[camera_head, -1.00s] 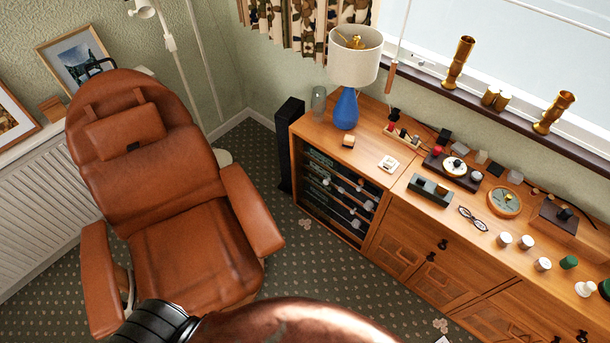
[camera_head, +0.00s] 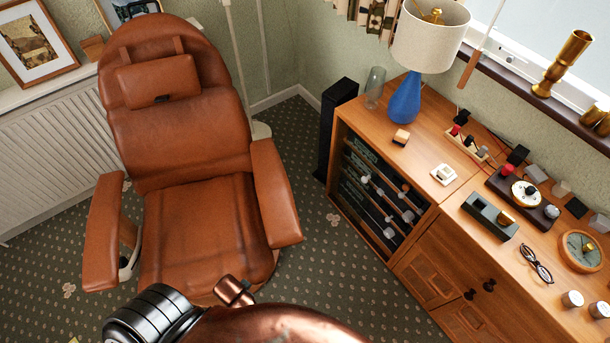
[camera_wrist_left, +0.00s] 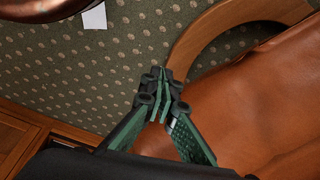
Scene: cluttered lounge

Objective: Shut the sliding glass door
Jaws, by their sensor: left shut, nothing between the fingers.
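The open-looking cabinet section (camera_head: 385,195) at the left end of the wooden sideboard (camera_head: 445,200) holds dark shelves with knobs and small round items. Its glass pane is too clear to tell, so I cannot see how far the sliding door is shut. My left gripper (camera_wrist_left: 165,85) shows in the left wrist view, its green and black fingers together with nothing between them. It hangs above the carpet, close to brown leather at the right. In the head view the left gripper is hidden and only parts of my arm show at the bottom. My right gripper is out of view.
A brown leather recliner (camera_head: 195,225) stands left of the sideboard, with a strip of patterned carpet (camera_head: 320,265) between them. A blue lamp (camera_head: 405,100), glasses (camera_head: 536,264) and several small items crowd the sideboard top. A black tower (camera_head: 335,115) stands behind its left end.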

